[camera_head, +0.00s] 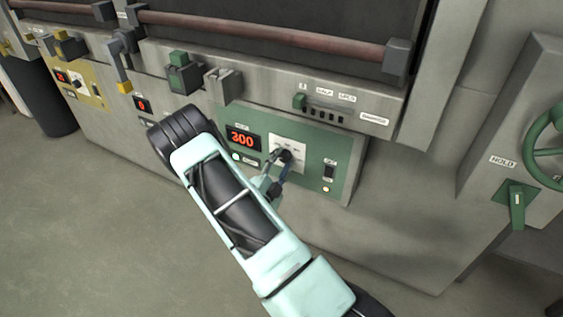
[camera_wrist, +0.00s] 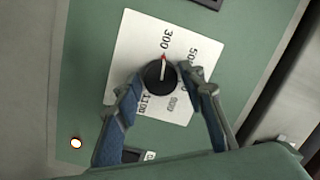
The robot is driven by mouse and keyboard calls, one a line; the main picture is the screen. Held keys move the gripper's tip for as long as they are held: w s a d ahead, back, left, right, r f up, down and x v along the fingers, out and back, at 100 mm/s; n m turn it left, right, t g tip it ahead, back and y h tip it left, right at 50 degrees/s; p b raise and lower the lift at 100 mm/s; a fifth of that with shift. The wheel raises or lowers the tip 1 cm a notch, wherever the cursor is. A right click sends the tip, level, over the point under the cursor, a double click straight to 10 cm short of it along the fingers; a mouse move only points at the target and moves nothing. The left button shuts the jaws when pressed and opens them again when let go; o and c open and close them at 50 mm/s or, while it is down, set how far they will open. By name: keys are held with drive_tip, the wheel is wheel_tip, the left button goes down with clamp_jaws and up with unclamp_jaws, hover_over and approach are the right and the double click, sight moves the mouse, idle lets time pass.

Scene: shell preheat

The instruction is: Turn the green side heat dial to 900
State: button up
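The heat dial (camera_wrist: 157,84) is a round black knob with a red-tipped pointer on a white plate (camera_wrist: 125,48). The pointer aims at the 300 mark; marks for 500 and 1100 also show, and another is partly covered. The dial also shows in the head view (camera_head: 286,155) on the green panel (camera_head: 258,124), beside a red display (camera_head: 243,139) that seems to read 300. My gripper (camera_wrist: 158,80) has one finger on each side of the dial, fingertips close to its edge. It looks open; I cannot tell whether they touch. In the head view my gripper (camera_head: 271,181) is partly hidden.
A black switch (camera_head: 329,172) and a small lit lamp (camera_head: 326,189) are right of the dial. A green slider (camera_head: 299,101) sits above. A green lever (camera_head: 517,207) and handwheel (camera_head: 545,150) are at the right. A yellow panel (camera_head: 88,91) is at the left. Floor in front is clear.

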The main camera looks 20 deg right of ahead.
drive_tip(key=c, duration=0.7)
